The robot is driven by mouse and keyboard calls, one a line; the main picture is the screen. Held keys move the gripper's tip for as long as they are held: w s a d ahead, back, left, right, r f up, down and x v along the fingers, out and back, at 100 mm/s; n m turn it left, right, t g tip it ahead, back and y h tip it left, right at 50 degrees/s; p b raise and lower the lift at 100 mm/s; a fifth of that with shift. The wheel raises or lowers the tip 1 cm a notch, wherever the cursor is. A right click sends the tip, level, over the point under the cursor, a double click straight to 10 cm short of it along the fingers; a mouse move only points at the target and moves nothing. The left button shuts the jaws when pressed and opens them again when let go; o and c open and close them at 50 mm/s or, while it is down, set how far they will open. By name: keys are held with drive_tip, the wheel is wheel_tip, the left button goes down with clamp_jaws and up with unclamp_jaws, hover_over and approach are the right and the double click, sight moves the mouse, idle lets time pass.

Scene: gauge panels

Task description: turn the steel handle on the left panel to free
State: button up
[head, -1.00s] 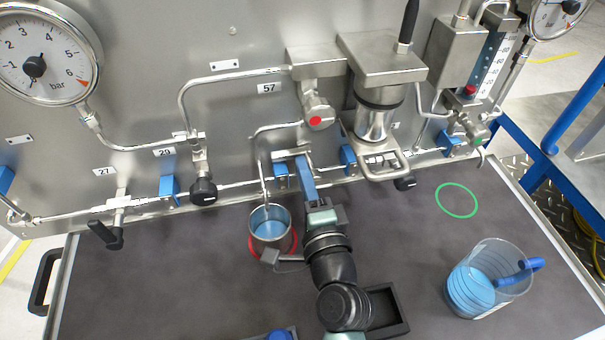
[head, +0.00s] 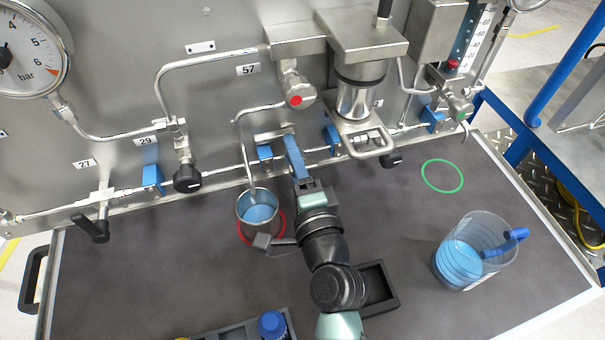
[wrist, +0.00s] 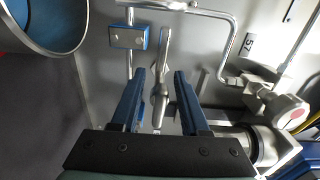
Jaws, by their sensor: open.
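In the wrist view a slim steel handle (wrist: 163,62) runs between and beyond my two blue fingers, with clear gaps at the sides. It sits on the pipework of the grey panel (wrist: 185,50). My gripper (wrist: 158,75) is open around the handle's line, not clamped on it. In the head view my gripper (head: 289,145) reaches the panel's lower pipe, right of a steel cup (head: 258,212); the handle there is mostly hidden by my fingers. Whether the fingers reach past the handle in depth, I cannot tell.
The cup, with blue liquid, stands in a red ring close left of my gripper. A red-capped valve (head: 296,97) is above it, and a steel block with a loop bracket (head: 368,140) is to the right. A jug (head: 475,250) stands far right. A green ring (head: 442,176) is empty.

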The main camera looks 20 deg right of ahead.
drive_tip(key=s+b, duration=0.3)
drive_tip(key=s, duration=0.9)
drive_tip(key=shift+s+d+b, duration=0.15)
drive_tip(key=shift+s+b, duration=0.2)
